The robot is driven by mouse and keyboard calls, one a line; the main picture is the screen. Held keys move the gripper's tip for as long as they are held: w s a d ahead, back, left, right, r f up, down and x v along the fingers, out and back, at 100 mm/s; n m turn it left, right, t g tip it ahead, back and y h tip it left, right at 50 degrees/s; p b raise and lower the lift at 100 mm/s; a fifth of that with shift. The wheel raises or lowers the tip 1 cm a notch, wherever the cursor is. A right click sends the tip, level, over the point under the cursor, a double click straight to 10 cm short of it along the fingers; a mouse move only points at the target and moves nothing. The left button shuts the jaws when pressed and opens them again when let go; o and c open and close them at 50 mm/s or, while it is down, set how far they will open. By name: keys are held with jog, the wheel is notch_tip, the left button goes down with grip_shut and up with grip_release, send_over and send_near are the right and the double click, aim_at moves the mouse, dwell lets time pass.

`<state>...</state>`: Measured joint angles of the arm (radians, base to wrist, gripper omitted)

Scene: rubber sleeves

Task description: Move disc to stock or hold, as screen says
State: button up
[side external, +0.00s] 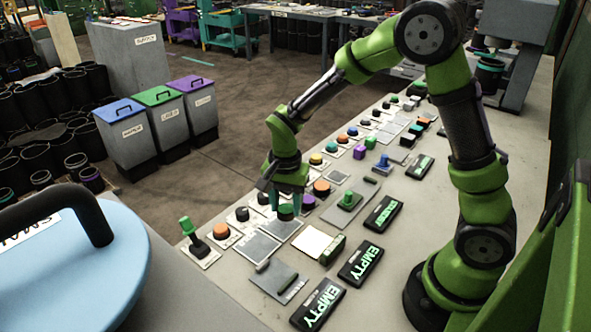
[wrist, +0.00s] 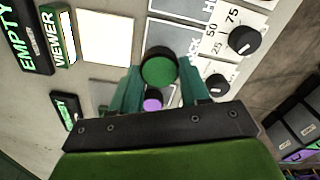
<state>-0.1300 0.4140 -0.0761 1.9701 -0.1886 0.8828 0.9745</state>
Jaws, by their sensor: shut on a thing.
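My gripper (side external: 287,206) is shut on a disc, which shows as a dark piece (side external: 286,213) low between the fingers. In the wrist view the disc (wrist: 158,68) has a green face and sits between my fingertips (wrist: 157,76). A grey plate with a label ending in "CK" (wrist: 188,44) lies partly hidden behind the disc. A second plate with a label starting "HO" (wrist: 183,7) is beside it. In the side view two grey plates (side external: 281,229) (side external: 262,247) lie beside and below my gripper. Dark screens read "EMPTY" (side external: 318,305) (side external: 361,262); it also shows in the wrist view (wrist: 27,40).
A white square (side external: 313,242) lies beside a green "VIEWER" block (side external: 332,250). A third dark screen (side external: 383,213) has green text, too small to read surely. A purple knob (side external: 307,202), dials (wrist: 243,40) and coloured buttons crowd the bench. Lidded bins (side external: 127,131) stand on the floor.

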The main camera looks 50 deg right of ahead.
aim_at(282, 206)
jog(key=shift+w, duration=0.4)
jog(key=shift+w+f, duration=0.15)
jog(key=shift+f, duration=1.65)
jog(key=shift+f, duration=0.2)
jog(key=o, duration=1.1)
jog(key=shift+o, duration=0.2)
jog(key=shift+r, duration=0.15)
